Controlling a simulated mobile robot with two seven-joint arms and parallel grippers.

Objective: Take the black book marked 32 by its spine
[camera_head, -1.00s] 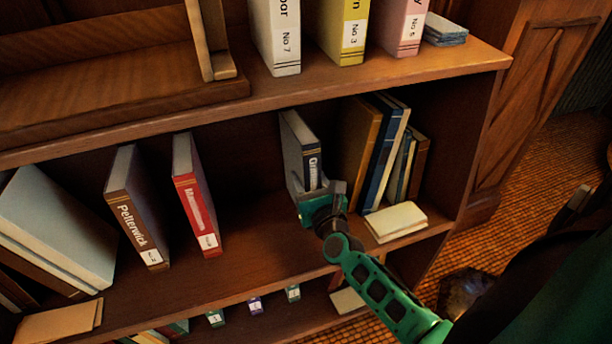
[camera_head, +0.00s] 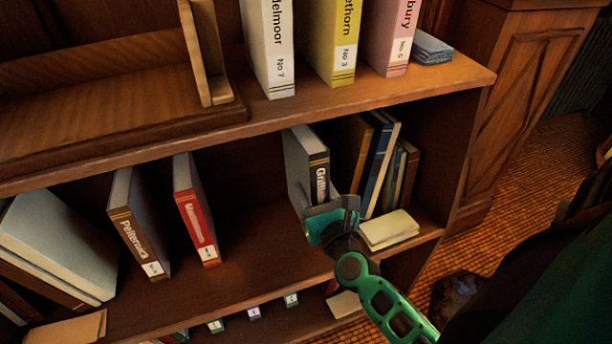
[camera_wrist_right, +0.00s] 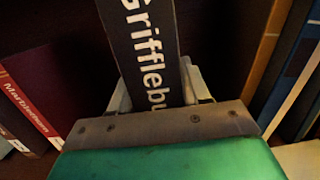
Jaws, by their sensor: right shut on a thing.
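The black book (camera_head: 319,172) stands upright on the middle shelf, with a dark spine, white lettering and pale page edges. In the right wrist view its spine (camera_wrist_right: 151,50) reads "Griffleb…", the rest hidden behind my gripper. No number shows on it; the low part of the spine is covered. My right gripper (camera_head: 331,205) is shut on this book, its pale fingers on either side of the spine, also seen in the right wrist view (camera_wrist_right: 158,92). My left gripper is not in view.
A red book (camera_head: 196,215) and a brown book (camera_head: 138,235) stand to the left, with a gap between. Several blue and brown books (camera_head: 378,160) stand close on the right, beside a cream book lying flat (camera_head: 388,230). The upper shelf edge (camera_head: 250,128) overhangs.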

